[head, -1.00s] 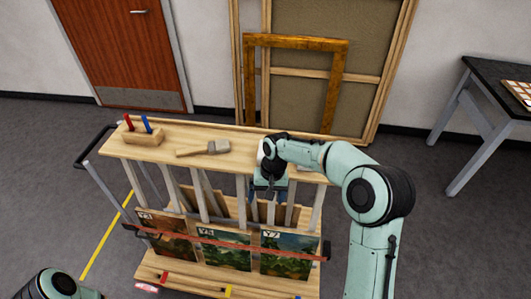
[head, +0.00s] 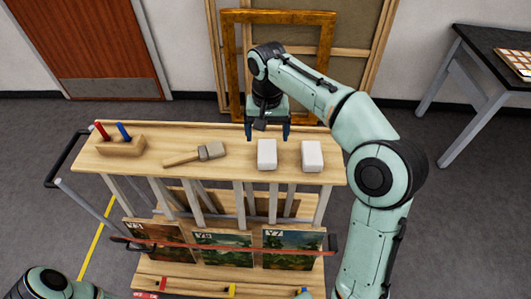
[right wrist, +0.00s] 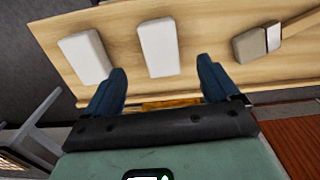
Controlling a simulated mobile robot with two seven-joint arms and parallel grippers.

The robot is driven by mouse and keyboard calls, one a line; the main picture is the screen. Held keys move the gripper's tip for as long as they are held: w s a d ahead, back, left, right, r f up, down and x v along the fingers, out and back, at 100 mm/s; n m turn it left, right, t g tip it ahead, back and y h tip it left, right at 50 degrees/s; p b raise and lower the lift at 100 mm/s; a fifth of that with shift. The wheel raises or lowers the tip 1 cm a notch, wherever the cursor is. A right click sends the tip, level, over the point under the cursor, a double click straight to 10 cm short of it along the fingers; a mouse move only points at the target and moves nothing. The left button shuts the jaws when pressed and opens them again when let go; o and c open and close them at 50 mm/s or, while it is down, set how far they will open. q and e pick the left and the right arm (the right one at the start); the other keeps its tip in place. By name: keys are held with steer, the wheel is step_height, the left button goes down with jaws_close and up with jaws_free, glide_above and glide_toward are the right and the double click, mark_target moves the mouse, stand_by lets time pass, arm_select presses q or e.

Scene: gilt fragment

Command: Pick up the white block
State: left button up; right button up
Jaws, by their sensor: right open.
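Two white blocks lie side by side on the wooden top of the rack. The left white block (head: 267,155) also shows in the right wrist view (right wrist: 158,47), and the right white block (head: 312,156) shows there too (right wrist: 84,57). My right gripper (head: 267,136) is open and empty, pointing down near the far end of the left block. In the right wrist view its two fingers (right wrist: 162,82) stand apart, with the left block ahead between them and no contact visible. My left gripper is out of the picture; only part of my left arm shows.
The wooden rack top (head: 228,173) also holds a short-handled tool with a thick head (head: 210,151) and a wooden holder (head: 121,146) with red and blue handles. A gilt frame (head: 327,60) leans behind; a dark table (head: 490,55) stands right.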

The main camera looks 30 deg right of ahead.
mark_target(267, 150)
step_height(267, 150, down, 3)
steer(key=shift+s, duration=0.15)
steer(key=shift+w+f, duration=0.25)
steer(key=shift+f, duration=0.25)
steer(key=f, duration=0.3)
steer(key=f+b, duration=0.1)
steer(key=f, duration=0.1)
steer(key=shift+w+d, duration=0.25)
steer(key=shift+r, duration=0.1)
steer(key=c, duration=1)
